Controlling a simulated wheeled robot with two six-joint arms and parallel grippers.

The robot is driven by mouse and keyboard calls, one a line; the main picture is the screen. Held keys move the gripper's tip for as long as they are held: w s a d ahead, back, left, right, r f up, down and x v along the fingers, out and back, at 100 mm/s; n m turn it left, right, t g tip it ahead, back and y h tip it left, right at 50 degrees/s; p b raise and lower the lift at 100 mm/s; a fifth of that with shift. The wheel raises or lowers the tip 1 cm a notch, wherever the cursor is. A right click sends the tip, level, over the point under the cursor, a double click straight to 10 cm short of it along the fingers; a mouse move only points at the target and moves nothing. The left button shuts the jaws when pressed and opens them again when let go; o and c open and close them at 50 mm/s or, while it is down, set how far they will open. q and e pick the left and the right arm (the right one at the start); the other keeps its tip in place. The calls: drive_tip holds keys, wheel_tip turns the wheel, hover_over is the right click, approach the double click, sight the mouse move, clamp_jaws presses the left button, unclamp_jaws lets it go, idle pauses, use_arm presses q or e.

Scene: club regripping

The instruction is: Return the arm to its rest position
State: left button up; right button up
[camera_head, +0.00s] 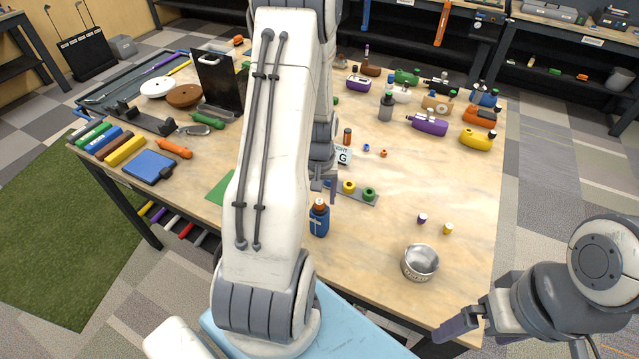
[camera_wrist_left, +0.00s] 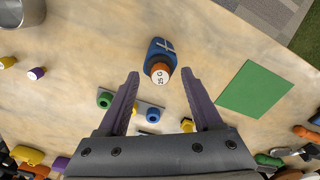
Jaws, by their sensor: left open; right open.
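My left arm reaches down over the worktable (camera_head: 440,190) in the head view and hides its middle. Its gripper (camera_head: 328,186) hangs above the table; in the left wrist view its two fingers (camera_wrist_left: 160,76) are spread with nothing between them in contact. A blue bottle (camera_head: 319,222) with an orange cap stands near the table's front edge. In the left wrist view the bottle (camera_wrist_left: 161,52) shows just beyond and between the fingertips, apart from both; its cap reads "25 G". My right gripper (camera_head: 463,327) is at the lower right, off the table's front corner, open and empty.
A strip with yellow and green rings (camera_head: 368,194) lies behind the bottle. A metal bowl (camera_head: 420,262) and small purple and yellow caps (camera_head: 448,229) stand to the right. A green sheet (camera_wrist_left: 255,88) lies beside the bottle. Several coloured bottles crowd the back right.

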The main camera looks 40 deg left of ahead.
use_arm(q)
wheel_tip(320, 180, up, 8)
drive_tip(key=b, duration=0.1)
